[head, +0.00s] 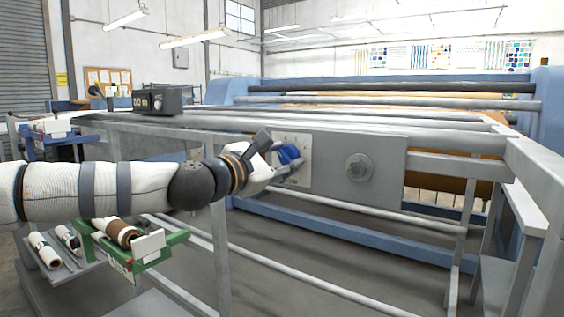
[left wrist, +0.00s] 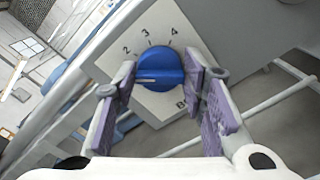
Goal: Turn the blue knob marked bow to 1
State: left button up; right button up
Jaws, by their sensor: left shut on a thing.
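The blue knob (head: 290,154) sits on a white dial plate (head: 303,179) on the grey panel of the press. In the left wrist view the knob (left wrist: 160,70) has a pale line running across it. The numbers 2, 3 and 4 are printed on the plate (left wrist: 165,17), above and left of the knob. A letter B shows below it, the rest hidden by a finger. No 1 is visible. My left gripper (left wrist: 163,87) has one purple-padded finger on each side of the knob and is shut on it. My right gripper is in neither view.
A round grey fitting (head: 359,168) is on the panel to the right of the plate. Grey rails and frame posts surround the panel. A black box with a display (head: 158,102) stands on the frame at left. A green holder (head: 146,249) with a roll is below my left arm.

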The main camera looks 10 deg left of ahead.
pick_arm(q)
jog(key=shift+n, duration=0.9)
jog(key=shift+r, duration=0.15)
jog(key=o, duration=1.2)
jog(key=shift+c, duration=0.2)
jog(key=v, duration=1.2)
